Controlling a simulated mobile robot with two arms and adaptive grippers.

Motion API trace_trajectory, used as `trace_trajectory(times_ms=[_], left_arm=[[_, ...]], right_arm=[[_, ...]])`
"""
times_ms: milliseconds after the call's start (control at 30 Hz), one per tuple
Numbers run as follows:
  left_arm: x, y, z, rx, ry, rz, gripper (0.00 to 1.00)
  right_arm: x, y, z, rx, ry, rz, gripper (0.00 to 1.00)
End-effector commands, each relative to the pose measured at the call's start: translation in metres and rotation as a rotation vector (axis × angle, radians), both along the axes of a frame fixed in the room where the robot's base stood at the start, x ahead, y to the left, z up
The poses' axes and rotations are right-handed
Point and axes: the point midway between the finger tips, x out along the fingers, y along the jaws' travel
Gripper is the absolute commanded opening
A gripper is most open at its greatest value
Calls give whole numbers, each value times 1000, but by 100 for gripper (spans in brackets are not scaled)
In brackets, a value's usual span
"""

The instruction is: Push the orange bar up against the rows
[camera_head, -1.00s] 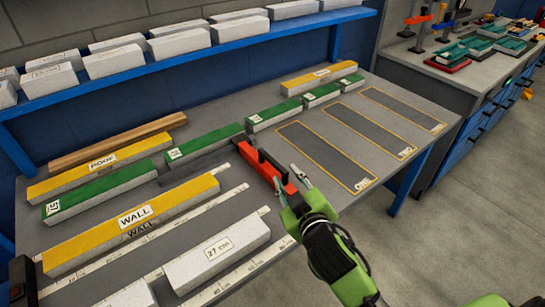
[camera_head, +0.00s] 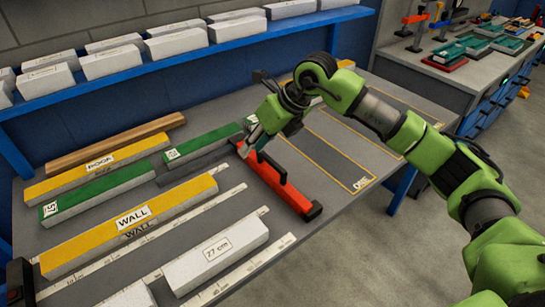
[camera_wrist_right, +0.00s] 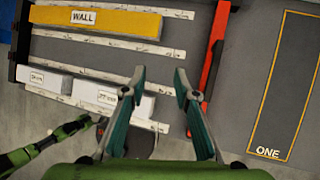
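The orange bar (camera_head: 290,192), with a dark handle on top, lies across the ends of the white scale rails. In the right wrist view the orange bar (camera_wrist_right: 208,75) runs just right of my fingers. My right gripper (camera_head: 252,143) is at the bar's far end and partly hides it. In the wrist view the right gripper (camera_wrist_right: 159,84) has its fingers apart with nothing between them. The rows hold a yellow WALL bar (camera_head: 90,240), a green-topped bar (camera_head: 115,183), a yellow ROOF bar (camera_head: 70,180) and a white block (camera_head: 200,268). A green arm at the wrist view's lower left seems mine; its gripper is unclear.
Gaps show between the row pieces and the orange bar. Outlined strip ONE (camera_head: 325,155) lies right of the bar, with bare table around it. A blue shelf (camera_head: 120,90) with white blocks stands behind. The wooden strip (camera_head: 115,142) lies at the back.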

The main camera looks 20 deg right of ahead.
Motion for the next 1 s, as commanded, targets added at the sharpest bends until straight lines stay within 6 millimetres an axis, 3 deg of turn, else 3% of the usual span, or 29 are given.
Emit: trace_trajectory(times_ms=[33, 100, 233, 367, 800, 1000], left_arm=[[0, 0, 0, 0, 0, 0, 64], [0, 0, 0, 0, 0, 0, 64], [0, 0, 0, 0, 0, 0, 64], [0, 0, 4, 0, 0, 0, 64], [0, 0, 23, 0, -1, 0, 64], [1, 0, 26, 0, -1, 0, 64]], right_arm=[[7, -29, 5, -84, 0, -42, 28], [12, -59, 10, -173, 6, -91, 28], [14, -85, 12, -250, 18, -133, 28], [18, -86, 3, -255, 22, -138, 28], [49, -72, -79, -252, 23, -135, 28], [59, -69, -104, -251, 21, -135, 28]])
